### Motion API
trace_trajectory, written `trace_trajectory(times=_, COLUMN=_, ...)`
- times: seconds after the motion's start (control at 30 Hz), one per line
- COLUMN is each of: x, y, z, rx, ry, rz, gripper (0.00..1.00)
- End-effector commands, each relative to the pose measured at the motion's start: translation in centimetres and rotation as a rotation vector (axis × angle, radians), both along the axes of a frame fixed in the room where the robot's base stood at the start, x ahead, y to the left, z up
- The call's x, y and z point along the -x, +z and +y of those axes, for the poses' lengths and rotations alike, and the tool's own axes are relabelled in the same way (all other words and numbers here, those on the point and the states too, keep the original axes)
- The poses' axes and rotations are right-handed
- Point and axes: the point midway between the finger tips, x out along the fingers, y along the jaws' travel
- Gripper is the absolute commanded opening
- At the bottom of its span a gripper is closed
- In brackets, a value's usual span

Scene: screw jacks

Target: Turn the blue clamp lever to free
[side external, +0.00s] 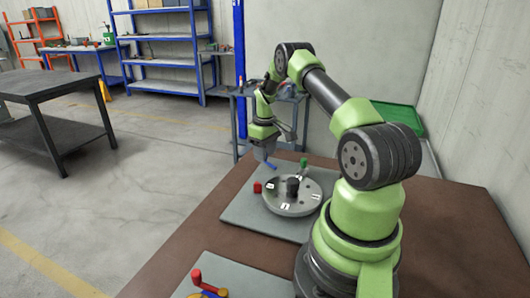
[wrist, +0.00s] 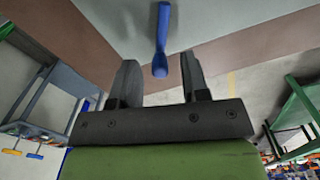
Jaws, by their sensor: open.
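The blue clamp lever (side external: 271,166) shows as a small blue piece at the far left edge of the round grey disc (side external: 272,203). In the wrist view the blue lever (wrist: 161,42) is a slim bar with a wider, rounded near end. My gripper (side external: 265,157) is above and beside the lever, pointing down. In the wrist view my gripper (wrist: 157,68) is open, with one finger on each side of the lever's near end and a visible gap on both sides.
The disc has white labels and a dark central knob (side external: 292,187). A red piece (side external: 257,187) and a green piece (side external: 303,163) stand beside it on a grey plate (side external: 240,214). A second plate (side external: 250,280) with red, yellow and blue parts lies in front. Brown tabletop between is clear.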

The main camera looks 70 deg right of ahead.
Motion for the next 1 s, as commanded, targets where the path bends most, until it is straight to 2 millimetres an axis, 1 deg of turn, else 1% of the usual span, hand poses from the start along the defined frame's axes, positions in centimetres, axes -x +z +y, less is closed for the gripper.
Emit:
trace_trajectory(times=0.1, x=0.0, y=-0.37, z=0.01, rx=0.0, ry=0.0, rz=0.0, gripper=0.42)
trace_trajectory(times=0.3, x=-0.01, y=-0.36, z=0.01, rx=0.0, ry=0.0, rz=-0.001, gripper=0.42)
trace_trajectory(times=0.33, x=-0.01, y=-0.35, z=0.01, rx=0.0, ry=0.0, rz=-0.001, gripper=0.37)
trace_trajectory(times=0.37, x=-0.01, y=-0.35, z=0.01, rx=0.0, ry=0.0, rz=-0.001, gripper=0.3)
trace_trajectory(times=0.4, x=-0.01, y=-0.35, z=0.01, rx=0.0, ry=0.0, rz=-0.001, gripper=0.21)
trace_trajectory(times=0.5, x=-0.01, y=-0.34, z=0.01, rx=0.0, ry=0.0, rz=-0.001, gripper=0.0)
trace_trajectory(times=0.77, x=0.02, y=-0.33, z=-0.04, rx=0.0, ry=-0.011, rz=0.0, gripper=0.0)
trace_trajectory(times=1.0, x=0.26, y=-0.31, z=-0.45, rx=0.0, ry=-0.101, rz=-0.001, gripper=0.0)
